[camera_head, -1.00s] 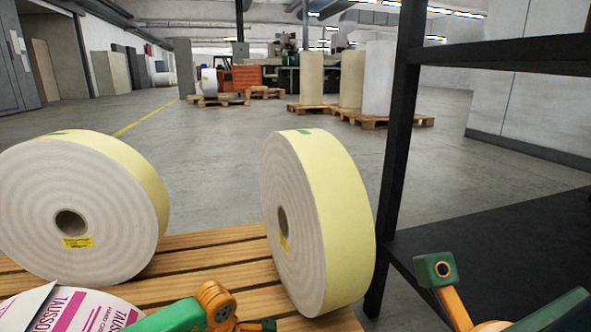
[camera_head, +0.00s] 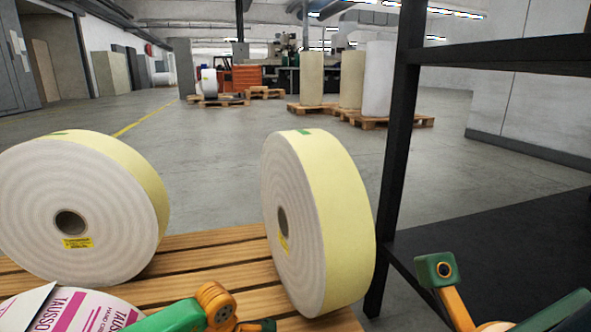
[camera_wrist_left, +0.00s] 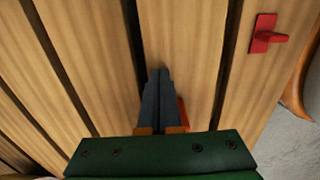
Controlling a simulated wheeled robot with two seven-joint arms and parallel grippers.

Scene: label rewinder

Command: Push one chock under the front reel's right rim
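A red chock (camera_wrist_left: 262,33) with a short peg lies on a wooden slat at the upper right of the left wrist view. My left gripper (camera_wrist_left: 158,72) points down at the slats, its dark fingers together with no visible gap. A second red piece (camera_wrist_left: 184,113) shows as a sliver beside the right finger, mostly hidden; I cannot tell whether it is touched. In the head view my left gripper (camera_head: 268,325) is at the bottom edge, near a white reel with magenta print (camera_head: 78,310), mostly cut off. My right arm shows at lower right, its fingers out of view.
Two cream-sided reels stand on the slatted pallet (camera_head: 215,262), one at left (camera_head: 75,205) and one at centre right (camera_head: 320,220). A black rack post (camera_head: 398,150) rises just right of them.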

